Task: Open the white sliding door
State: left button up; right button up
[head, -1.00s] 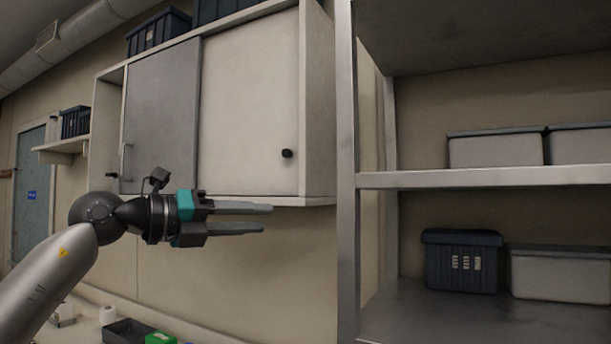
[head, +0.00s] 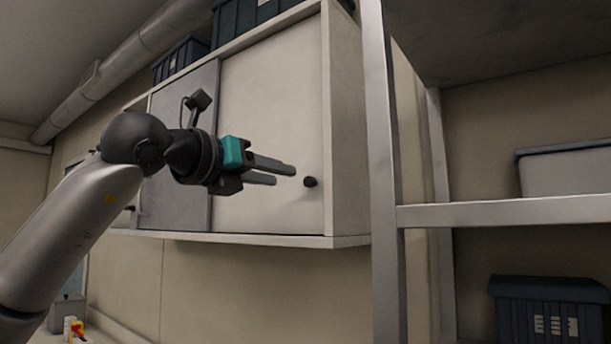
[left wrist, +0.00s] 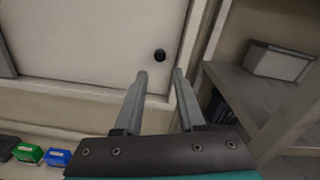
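The white sliding door (head: 272,130) closes the right part of the wall cabinet in the head view. Its round black knob (head: 310,182) sits near the door's right edge. The door and knob (left wrist: 160,55) also show in the left wrist view. The grey door (head: 183,140) stands to the left, partly behind my arm. My left gripper (head: 285,175) is open and empty, its fingers pointing right toward the knob and apart from it. In the left wrist view, the knob lies beyond and between the two fingertips (left wrist: 160,75). My right gripper is not in view.
A metal shelving rack (head: 385,180) stands close to the right of the cabinet, with a dark crate (head: 550,312) on its lower shelf. Dark crates (head: 180,58) sit on top of the cabinet. Green and blue bins (left wrist: 58,157) lie below.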

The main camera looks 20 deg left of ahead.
aim_at(307, 181)
pick_arm(q)
jog(key=p+x, duration=0.2)
jog(key=x, duration=0.6)
jog(key=shift+w+d+p, duration=0.15)
jog(key=shift+w+p, duration=0.15)
jog(key=shift+w, duration=0.05)
grip_shut()
dwell(0.9)
